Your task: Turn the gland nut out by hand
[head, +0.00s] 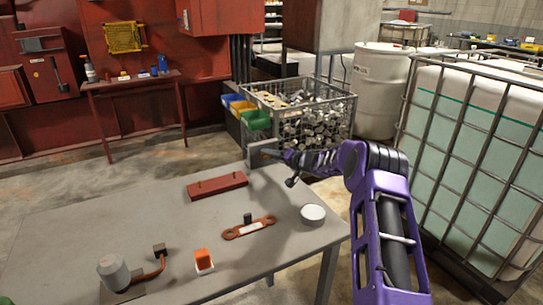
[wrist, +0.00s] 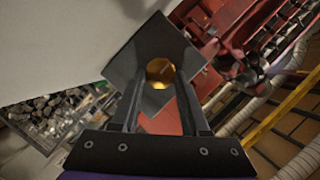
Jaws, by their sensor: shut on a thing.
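The gland nut (wrist: 160,70) is a round, brass-coloured piece on the face of a dark grey plate (wrist: 150,46) in the wrist view. My gripper (wrist: 160,84) has its two dark fingers on either side of the nut and is shut on it. In the head view my gripper (head: 277,153) reaches to a small grey upright plate (head: 259,157) at the table's back right corner. The nut is not discernible there, as the plate and fingers hide it.
The grey table (head: 130,228) holds a red bar (head: 217,186), an orange link (head: 249,228), a white round tin (head: 313,214), an orange-and-white block (head: 203,260) and a grey cylinder with a copper pipe (head: 113,272). A wire basket (head: 305,115) stands behind; a caged tank (head: 470,150) stands right.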

